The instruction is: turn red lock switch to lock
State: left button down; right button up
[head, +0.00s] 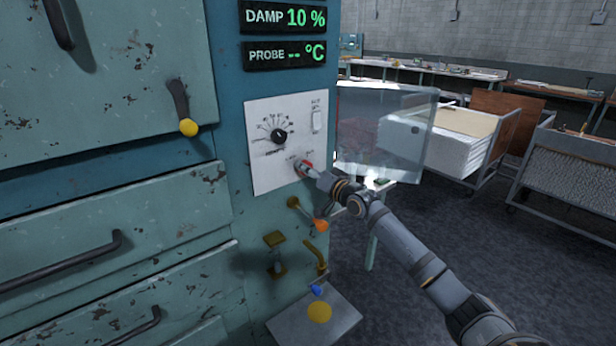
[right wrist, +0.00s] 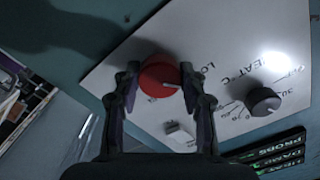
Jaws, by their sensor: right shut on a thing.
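The red lock switch (head: 303,167) sits low on the right side of a white control panel (head: 262,170). In the right wrist view it is a round red knob (right wrist: 160,72) with a pale pointer mark toward its lower right. My right gripper (head: 308,170) is at the knob, and in the right wrist view its two fingers (right wrist: 160,82) close on the knob from both sides. The lettering beside the knob is partly hidden, so I cannot tell which setting it points to. My left gripper is not in view.
A black dial (head: 279,136) and a white rocker switch (head: 317,121) share the panel. Below are an orange-tipped lever (head: 320,225) and brass fittings (head: 275,250). A clear open cover (head: 385,135) stands right of the panel. Drawer handles (head: 70,262) stick out at left.

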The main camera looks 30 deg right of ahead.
aim_at(300, 136)
jog(key=shift+f+n, duration=0.2)
jog(key=shift+n, duration=0.3)
jog(key=shift+b, duration=0.3)
jog(key=o, duration=1.1)
jog(key=shift+r, duration=0.1)
jog(key=shift+o, duration=0.2)
notch_tip(300, 136, up, 10)
